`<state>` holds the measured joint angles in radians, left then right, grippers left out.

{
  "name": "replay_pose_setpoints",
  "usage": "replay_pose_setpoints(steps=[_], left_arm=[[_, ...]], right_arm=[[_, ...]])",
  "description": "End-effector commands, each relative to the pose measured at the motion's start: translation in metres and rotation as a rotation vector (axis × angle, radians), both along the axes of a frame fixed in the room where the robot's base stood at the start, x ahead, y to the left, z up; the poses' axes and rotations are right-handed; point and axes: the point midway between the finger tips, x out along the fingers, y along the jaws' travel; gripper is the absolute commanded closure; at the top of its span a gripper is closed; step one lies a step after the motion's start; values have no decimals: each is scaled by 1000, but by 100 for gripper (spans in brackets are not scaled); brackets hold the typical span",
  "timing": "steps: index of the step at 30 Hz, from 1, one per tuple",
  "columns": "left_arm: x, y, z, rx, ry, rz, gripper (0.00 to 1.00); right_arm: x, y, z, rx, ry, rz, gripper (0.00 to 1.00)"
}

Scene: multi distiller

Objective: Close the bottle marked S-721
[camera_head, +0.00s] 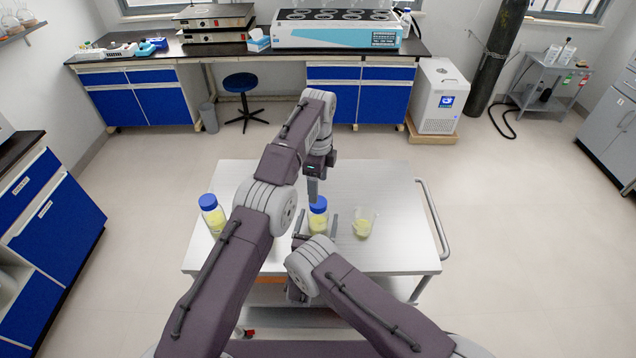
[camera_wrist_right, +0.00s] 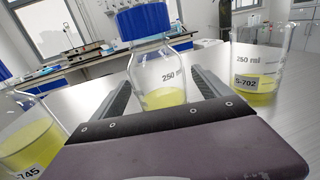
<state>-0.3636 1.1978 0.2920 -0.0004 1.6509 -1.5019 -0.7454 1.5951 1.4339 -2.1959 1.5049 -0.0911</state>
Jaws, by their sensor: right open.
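A clear bottle (camera_head: 318,224) with pale yellow liquid and a blue cap (camera_head: 318,203) stands upright on the white table. No label shows on it. In the right wrist view the bottle (camera_wrist_right: 162,85) stands between the spread fingers of my right gripper (camera_wrist_right: 160,78), with its blue cap (camera_wrist_right: 143,22) at the neck; whether the cap is screwed tight cannot be told. My right gripper (camera_head: 316,222) is open around the bottle. My left gripper (camera_head: 313,190) points down just above the blue cap; its jaws are seen side-on, and contact with the cap is unclear.
Another blue-capped bottle (camera_head: 213,214) stands at the table's left; its label, partly seen in the wrist view (camera_wrist_right: 28,140), ends in 745. A beaker (camera_head: 364,224) of yellow liquid, marked S-702 in the wrist view (camera_wrist_right: 258,72), stands at the right. The table's (camera_head: 392,200) right side is bare.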

Motion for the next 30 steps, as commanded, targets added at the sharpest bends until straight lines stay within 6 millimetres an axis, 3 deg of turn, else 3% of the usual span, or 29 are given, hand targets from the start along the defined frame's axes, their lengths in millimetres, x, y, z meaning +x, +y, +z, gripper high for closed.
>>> replay_pose_setpoints(steps=[5,12,18,30], left_arm=[[0,0,-2,0,0,0,28],[0,0,-11,0,0,0,28],[0,0,-15,0,0,0,28],[0,0,-15,0,0,0,28]], right_arm=[[-11,4,-1,-2,0,3,12],[-58,14,-2,-1,1,5,12],[-84,18,-1,-1,1,2,12],[-89,18,0,0,0,0,12]])
